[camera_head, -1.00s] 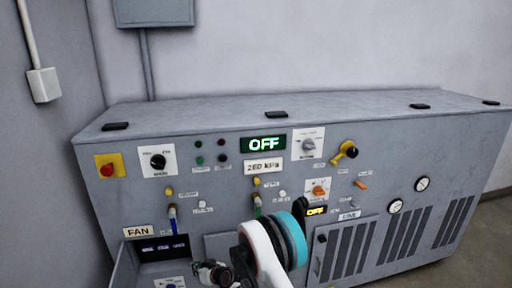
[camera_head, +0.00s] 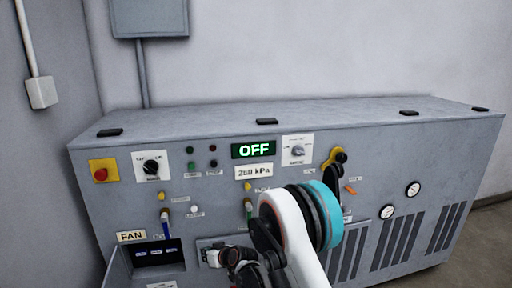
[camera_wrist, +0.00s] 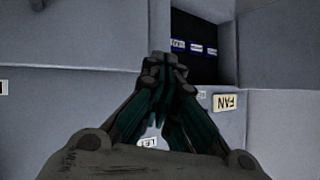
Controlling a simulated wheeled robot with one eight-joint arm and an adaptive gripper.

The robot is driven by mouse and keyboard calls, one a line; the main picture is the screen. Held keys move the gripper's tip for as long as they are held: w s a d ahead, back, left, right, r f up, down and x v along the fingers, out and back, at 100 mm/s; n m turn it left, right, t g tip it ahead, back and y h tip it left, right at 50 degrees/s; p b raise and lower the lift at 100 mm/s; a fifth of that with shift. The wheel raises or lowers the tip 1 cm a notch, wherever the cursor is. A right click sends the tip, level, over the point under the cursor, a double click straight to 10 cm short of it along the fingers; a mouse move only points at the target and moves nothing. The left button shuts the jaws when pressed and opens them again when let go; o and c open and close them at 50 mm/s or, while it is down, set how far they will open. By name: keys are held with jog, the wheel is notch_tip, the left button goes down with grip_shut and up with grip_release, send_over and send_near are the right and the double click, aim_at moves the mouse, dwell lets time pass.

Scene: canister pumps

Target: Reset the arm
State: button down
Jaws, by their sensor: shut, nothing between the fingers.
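My gripper (camera_wrist: 165,62) is shut and empty in the wrist view, its fingertips together in front of grey cabinet panels. In the head view my arm, white with a teal band, rises from the bottom edge in front of the grey machine cabinet (camera_head: 400,150). The gripper end, seen only in part, is low at the left of the arm, near the lower front of the cabinet. The arm hides part of the lower middle panel.
The green display (camera_head: 254,149) reads OFF above a 260 kPa label (camera_head: 254,171). A red button on a yellow plate (camera_head: 103,172), knobs, a yellow handle (camera_head: 335,156) and gauges (camera_head: 413,189) cover the front. An open FAN compartment (camera_head: 155,252) is at lower left. The cabinet top is mostly clear.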

jog(key=s+d+r+m+h, duration=0.2)
jog(key=s+d+r, duration=0.3)
jog(key=d+r, duration=0.65)
jog(key=s+d+r+m+h, duration=0.1)
jog(key=s+d+r+h, duration=0.1)
jog(key=s+d+r, duration=0.9)
jog(key=s+d+r+m+h, duration=0.2)
jog(key=s+d, duration=0.6)
jog(key=s, duration=0.3)
jog(key=s+d+r+m+g+h, duration=0.1)
jog(key=s+d+r+h, duration=0.1)
jog(key=s+d, duration=0.6)
jog(key=s+r, duration=0.1)
jog(key=s, duration=0.3)
jog(key=shift+d+r+m, duration=0.25)
jog(key=shift+r+m, duration=0.05)
jog(key=shift+m, duration=0.1)
